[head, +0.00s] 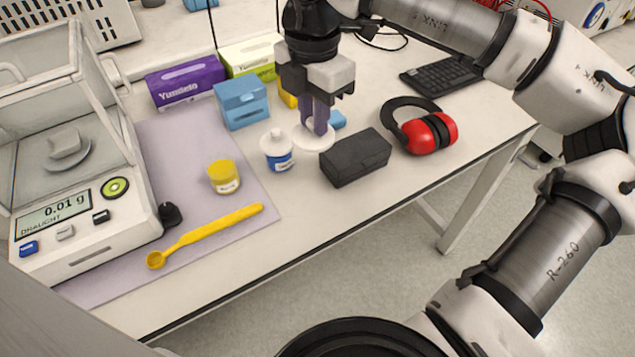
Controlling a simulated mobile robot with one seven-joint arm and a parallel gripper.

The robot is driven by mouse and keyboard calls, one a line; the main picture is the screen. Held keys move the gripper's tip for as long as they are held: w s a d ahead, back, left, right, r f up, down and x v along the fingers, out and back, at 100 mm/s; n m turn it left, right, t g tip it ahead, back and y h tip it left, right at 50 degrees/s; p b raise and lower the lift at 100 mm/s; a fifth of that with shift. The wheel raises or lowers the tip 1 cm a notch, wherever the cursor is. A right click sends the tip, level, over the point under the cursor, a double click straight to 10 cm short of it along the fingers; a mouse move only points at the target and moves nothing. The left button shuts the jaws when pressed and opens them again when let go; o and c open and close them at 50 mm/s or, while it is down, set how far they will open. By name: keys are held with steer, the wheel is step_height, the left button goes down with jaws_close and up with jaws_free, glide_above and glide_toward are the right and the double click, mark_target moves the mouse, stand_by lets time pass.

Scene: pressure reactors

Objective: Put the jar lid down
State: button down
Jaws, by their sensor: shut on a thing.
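My gripper (318,127) points down over the back middle of the bench, its dark fingers close together. A white round piece (314,141), which looks like the jar lid, is at the fingertips, and my gripper is shut on it. I cannot tell whether it touches the bench or hangs just above it. The fingers hide part of it. A small jar with a yellow top (224,176) stands on the grey mat, left of my gripper. A white bottle with a blue label (277,151) stands close to the left of the lid.
A black case (355,158) lies close right of the lid, with red earmuffs (432,133) beyond. Blue (241,103) and purple (185,83) boxes stand behind left. A yellow spoon (208,234) lies on the mat (185,140) beside the balance (75,225). The mat's middle has free room.

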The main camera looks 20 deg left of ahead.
step_height(320, 180, down, 15)
steer(key=shift+f+p, duration=0.1)
steer(key=shift+p, duration=1.15)
steer(key=shift+f, duration=0.3)
steer(key=shift+f+b, duration=0.25)
steer(key=shift+b, duration=0.1)
steer(key=c, duration=1.3)
jaws_free()
steer(key=shift+r, duration=0.1)
steer(key=shift+r, duration=0.1)
